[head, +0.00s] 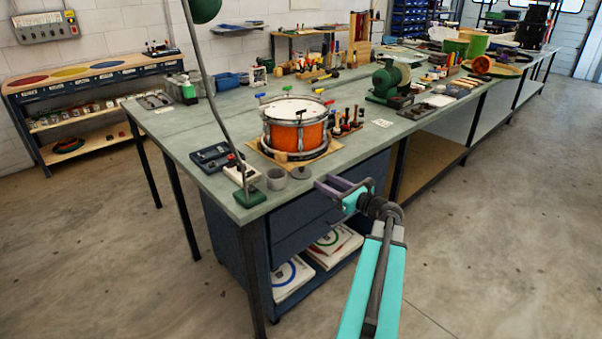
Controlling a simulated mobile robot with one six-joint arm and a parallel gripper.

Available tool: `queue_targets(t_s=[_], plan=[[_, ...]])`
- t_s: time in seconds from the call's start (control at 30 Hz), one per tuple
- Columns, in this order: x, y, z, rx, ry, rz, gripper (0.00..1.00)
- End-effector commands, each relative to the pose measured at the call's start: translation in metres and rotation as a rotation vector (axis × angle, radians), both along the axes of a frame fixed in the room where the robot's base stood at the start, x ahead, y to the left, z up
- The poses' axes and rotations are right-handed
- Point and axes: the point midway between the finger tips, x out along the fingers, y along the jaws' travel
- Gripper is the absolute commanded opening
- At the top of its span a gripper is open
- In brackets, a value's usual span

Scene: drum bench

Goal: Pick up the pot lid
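The pot lid (301,172) looks like a small dark grey disc. It lies near the front edge of the green-grey bench, just right of a small grey pot (276,179). The pot stands upright beside it. My gripper (324,182) is to the right of the lid, at the bench's front edge, with its fingers pointing left toward the lid. The two fingers appear spread with a gap and nothing between them. The lid looks apart from the fingers, but the exact distance and height cannot be told.
An orange drum (296,128) on a wooden board stands just behind the pot and lid. A green lamp base (250,198) with a tall pole is left of the pot. Dark and pale boxes lie behind it. A green grinder (386,82) stands farther right. Floor in front is clear.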

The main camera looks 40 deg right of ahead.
Motion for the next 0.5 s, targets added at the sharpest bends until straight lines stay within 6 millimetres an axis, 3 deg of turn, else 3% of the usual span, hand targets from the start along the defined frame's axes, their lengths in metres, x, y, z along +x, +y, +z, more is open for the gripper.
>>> queue_targets(t_s=[0.5], plan=[[-0.0039, -0.0115, 0.0039, 0.007, -0.01, -0.018, 0.4]])
